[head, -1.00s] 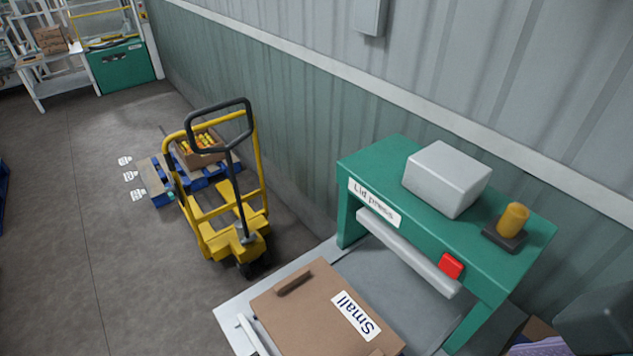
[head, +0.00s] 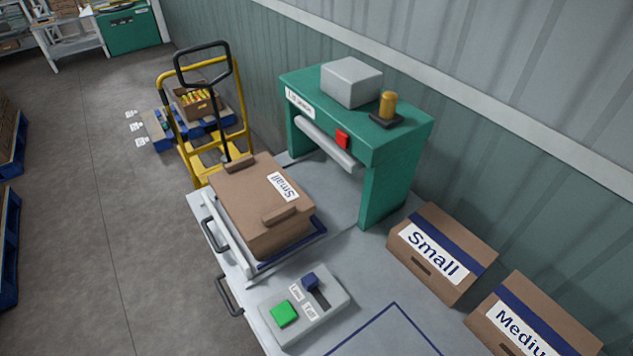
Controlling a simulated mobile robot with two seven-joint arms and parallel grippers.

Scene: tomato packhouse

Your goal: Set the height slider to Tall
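A grey control box (head: 338,300) sits on the bench at the lower middle of the head view. Its height slider has a dark blue knob (head: 310,281) in a dark slot (head: 322,299). The knob is at the far end of the slot, by the upper of two small labels. The lower label (head: 310,311), at the near end, seems to read Tall; the upper label (head: 295,291) is too small to read surely. A green button (head: 284,314) is left of the labels. Neither of my grippers is in view.
A closed carton marked Small (head: 245,211) sits on a tray beside the green lid press (head: 380,190). Cartons marked Small (head: 420,274) and Medium (head: 540,310) stand at the right. Dark handles (head: 229,296) jut from the bench's left edge. A yellow pallet truck (head: 244,105) stands behind.

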